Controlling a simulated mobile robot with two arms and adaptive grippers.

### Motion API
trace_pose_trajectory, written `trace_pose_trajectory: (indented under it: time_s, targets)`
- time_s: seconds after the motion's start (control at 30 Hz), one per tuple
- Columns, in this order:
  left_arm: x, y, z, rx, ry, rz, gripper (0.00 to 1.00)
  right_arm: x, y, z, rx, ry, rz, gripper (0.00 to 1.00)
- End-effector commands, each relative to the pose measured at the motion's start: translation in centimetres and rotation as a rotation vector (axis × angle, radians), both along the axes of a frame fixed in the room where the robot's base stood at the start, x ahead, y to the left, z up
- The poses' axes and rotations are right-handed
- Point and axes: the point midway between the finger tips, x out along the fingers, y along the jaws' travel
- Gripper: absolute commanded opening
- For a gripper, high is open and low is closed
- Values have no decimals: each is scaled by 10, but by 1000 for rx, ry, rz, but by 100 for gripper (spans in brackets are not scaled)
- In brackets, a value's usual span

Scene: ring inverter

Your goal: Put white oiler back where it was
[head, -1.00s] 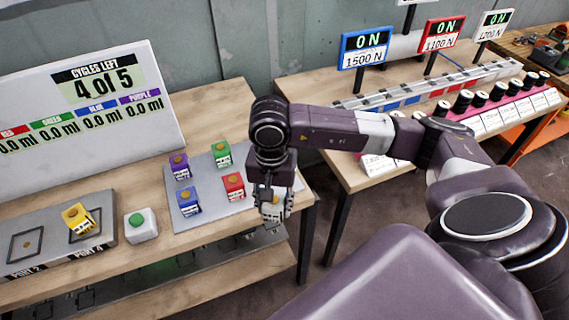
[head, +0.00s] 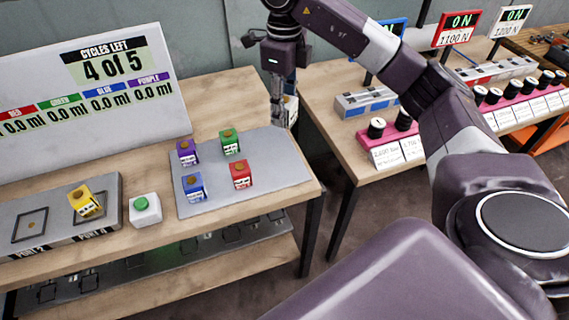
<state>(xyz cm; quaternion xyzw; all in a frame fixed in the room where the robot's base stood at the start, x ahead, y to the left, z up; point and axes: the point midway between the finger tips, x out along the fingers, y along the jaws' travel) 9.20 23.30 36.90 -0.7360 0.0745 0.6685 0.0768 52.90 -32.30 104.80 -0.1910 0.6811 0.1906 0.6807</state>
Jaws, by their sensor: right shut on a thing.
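My right gripper (head: 278,112) is shut on the white oiler (head: 291,107), at the far right corner of the grey mat (head: 277,160). The oiler is mostly hidden behind the fingers, and I cannot tell whether it touches the surface. On the mat stand a purple oiler (head: 187,153), a green oiler (head: 230,142), a blue oiler (head: 194,187) and a red oiler (head: 240,175). My left gripper is not in view.
A white box with a green button (head: 145,209) stands between the port block and mat. A sign (head: 85,90) at the back reads "Cycles left 4 of 5". A gap separates this table from the right table (head: 330,110), which holds a pink rack (head: 392,140).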

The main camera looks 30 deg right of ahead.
Motion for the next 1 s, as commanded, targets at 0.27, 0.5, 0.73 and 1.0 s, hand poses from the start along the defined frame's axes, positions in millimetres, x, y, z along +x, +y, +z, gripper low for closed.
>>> trace_pose_trajectory:
  time_s: [0.27, 0.5, 0.73, 1.0]
  targets:
    - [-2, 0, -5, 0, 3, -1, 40, -2, 1, -70, 1, 8, 2, 9]
    - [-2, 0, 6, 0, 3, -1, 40, -2, 0, -121, 0, 4, 3, 9]
    - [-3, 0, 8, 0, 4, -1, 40, 0, 0, -139, 0, 0, 3, 9]
    - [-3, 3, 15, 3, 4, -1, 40, -1, 0, -175, -1, 3, 3, 9]
